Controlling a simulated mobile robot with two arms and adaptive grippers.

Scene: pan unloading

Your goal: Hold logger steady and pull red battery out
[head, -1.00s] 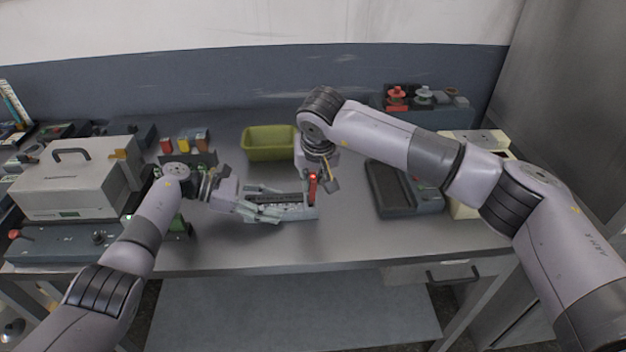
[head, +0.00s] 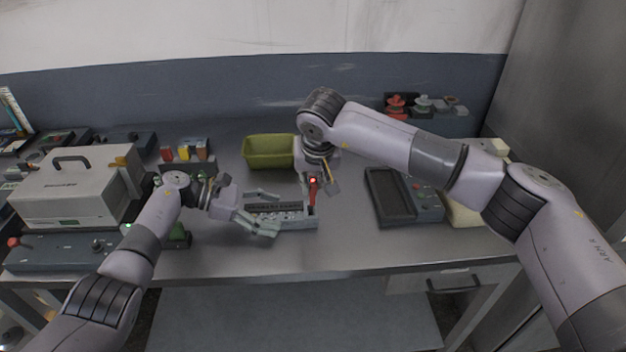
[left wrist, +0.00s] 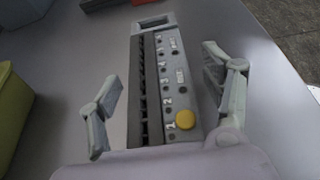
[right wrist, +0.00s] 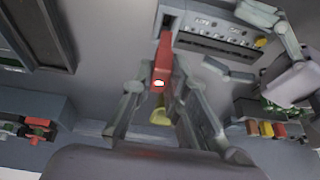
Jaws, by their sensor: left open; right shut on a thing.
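The logger (head: 290,222) is a grey strip lying on the table, with a row of slots, numbered marks and a yellow button (left wrist: 185,120). At its far end in the left wrist view is an empty-looking frame (left wrist: 155,21). My left gripper (head: 266,212) is open, its fingers spread on either side of the logger and apart from it. My right gripper (right wrist: 162,88) is shut on the red battery (right wrist: 164,58), which also shows in the head view (head: 313,188). The battery stands at the logger's right end; I cannot tell whether they still touch.
A green bin (head: 268,152) stands behind the logger. A pale case (head: 70,190) and small coloured blocks (head: 185,152) are at left. A box with red knobs (head: 425,112) stands at back right. The front table strip is clear.

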